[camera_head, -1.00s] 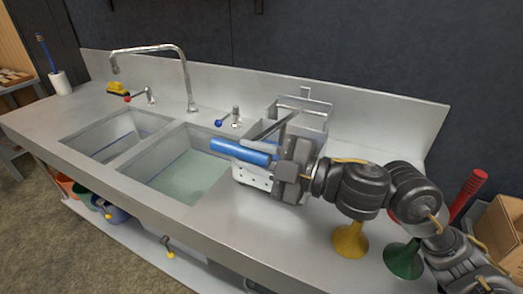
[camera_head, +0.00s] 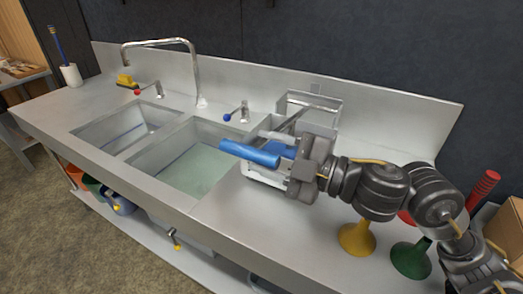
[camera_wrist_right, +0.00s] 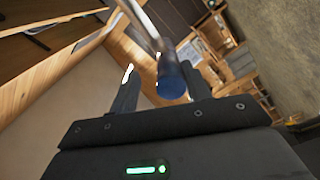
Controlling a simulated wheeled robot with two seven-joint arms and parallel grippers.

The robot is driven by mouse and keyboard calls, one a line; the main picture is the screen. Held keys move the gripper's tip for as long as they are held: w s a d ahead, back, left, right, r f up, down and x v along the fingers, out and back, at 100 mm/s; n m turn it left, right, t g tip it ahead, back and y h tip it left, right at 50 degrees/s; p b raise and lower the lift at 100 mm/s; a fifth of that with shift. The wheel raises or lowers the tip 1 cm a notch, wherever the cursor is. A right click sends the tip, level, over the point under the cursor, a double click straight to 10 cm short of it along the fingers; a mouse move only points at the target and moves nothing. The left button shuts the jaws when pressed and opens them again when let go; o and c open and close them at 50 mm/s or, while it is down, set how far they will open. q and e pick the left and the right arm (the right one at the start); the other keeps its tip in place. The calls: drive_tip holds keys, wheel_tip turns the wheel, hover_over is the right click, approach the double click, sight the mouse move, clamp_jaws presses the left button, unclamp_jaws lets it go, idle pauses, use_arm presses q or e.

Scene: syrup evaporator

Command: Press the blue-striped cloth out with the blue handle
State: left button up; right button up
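The blue handle (camera_head: 250,153) is a thick rod on a metal lever, slanting over the right edge of the right basin. It belongs to a metal press box (camera_head: 312,108) on the counter. My right gripper (camera_head: 297,165) is at the handle's right end, over the box's front. In the right wrist view the blue handle end (camera_wrist_right: 171,80) lies between my right gripper's spread fingers (camera_wrist_right: 162,90), with gaps beside it. My left gripper is not in view.
The right basin (camera_head: 185,165) holds greenish water; the left basin (camera_head: 120,128) is beside it. A tall faucet (camera_head: 196,70) and a blue-knobbed tap (camera_head: 240,112) stand behind. Yellow (camera_head: 356,238) and green (camera_head: 411,258) funnels stand on the counter below my right arm.

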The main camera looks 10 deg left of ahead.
drive_tip(key=v, duration=0.9)
drive_tip(key=shift+d+b, duration=0.3)
drive_tip(key=shift+b, duration=0.1)
